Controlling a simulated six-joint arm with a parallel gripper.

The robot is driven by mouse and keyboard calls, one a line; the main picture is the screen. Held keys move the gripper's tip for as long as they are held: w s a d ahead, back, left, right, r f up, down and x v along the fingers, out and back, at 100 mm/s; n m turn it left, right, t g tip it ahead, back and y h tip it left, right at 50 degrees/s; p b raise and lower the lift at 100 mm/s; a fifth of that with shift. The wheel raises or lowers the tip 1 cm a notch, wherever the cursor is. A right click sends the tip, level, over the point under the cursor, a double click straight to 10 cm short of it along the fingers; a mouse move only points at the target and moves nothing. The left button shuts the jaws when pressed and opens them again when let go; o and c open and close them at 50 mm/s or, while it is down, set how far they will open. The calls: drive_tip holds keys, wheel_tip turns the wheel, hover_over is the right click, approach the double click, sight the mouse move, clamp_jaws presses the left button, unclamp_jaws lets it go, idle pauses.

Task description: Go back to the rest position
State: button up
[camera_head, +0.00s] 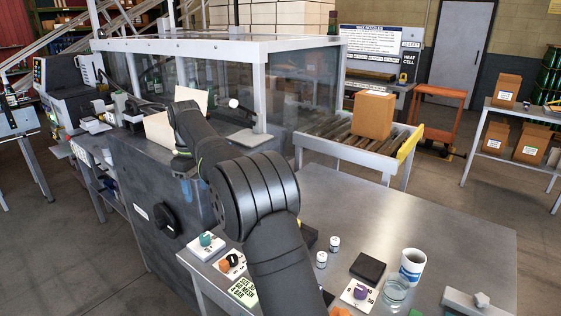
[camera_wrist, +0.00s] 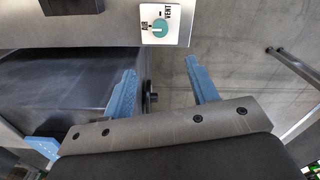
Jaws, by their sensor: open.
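My gripper (camera_wrist: 162,80) is open in the wrist view, its two blue fingers spread apart with nothing held between them. In the head view, my black arm reaches from the bottom over the steel table to the dark machine. There the gripper shows only as a small blue part (camera_head: 186,188) beside the machine's front, mostly hidden behind my wrist. In the wrist view, a teal knob (camera_wrist: 159,29) on a white AIR/VENT plate lies beyond the fingertips, apart from them. A dark knob (camera_wrist: 150,98) shows between the fingers.
The steel table (camera_head: 440,215) carries a white mug (camera_head: 412,264), a glass (camera_head: 394,294), small jars, a black pad (camera_head: 368,268) and switch plates near my arm. A glazed enclosure (camera_head: 300,90) stands behind. A cardboard box (camera_head: 373,115) sits on the roller conveyor.

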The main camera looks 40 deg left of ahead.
sight(205, 236)
wheel_tip(205, 236, down, 18)
drive_tip(key=shift+r, duration=0.25)
idle(0.6)
drive_tip(key=shift+f, duration=0.25)
drive_tip(key=shift+r+m, duration=0.25)
drive_tip(key=shift+m, duration=0.65)
drive_tip(key=m, duration=1)
drive_tip(key=shift+m, duration=2.7)
